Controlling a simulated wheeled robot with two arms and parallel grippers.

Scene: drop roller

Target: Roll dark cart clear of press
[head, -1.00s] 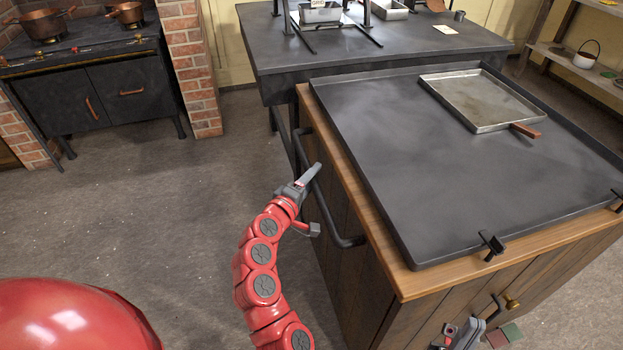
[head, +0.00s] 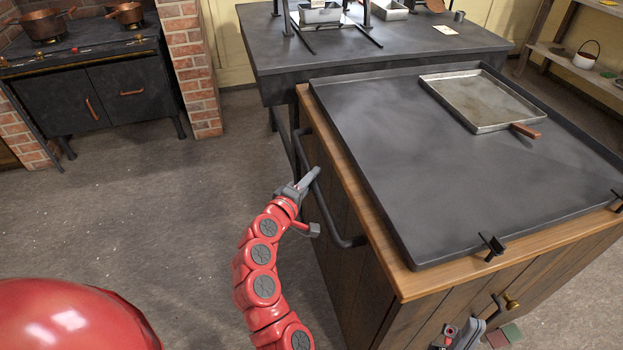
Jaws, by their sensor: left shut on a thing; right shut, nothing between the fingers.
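The dark cart (head: 370,130) has a dark metal top with a raised rim, a wooden edge and wooden plank sides. It stands at the right, close in front of the dark table that carries the press. A dark bar handle (head: 330,215) runs along its left side. My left gripper (head: 309,180) is shut on this handle. The press (head: 325,14) stands on the table at the top, cut off by the picture's edge. My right gripper (head: 462,335) is at the bottom edge, near the cart's front side, shut and empty; it is partly cut off.
A metal tray (head: 478,98) with a wooden handle lies on the cart top. The dark table (head: 290,50) stands right behind the cart. A stove (head: 90,85) and brick pillar (head: 190,70) are at the upper left. The floor left of the cart is clear.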

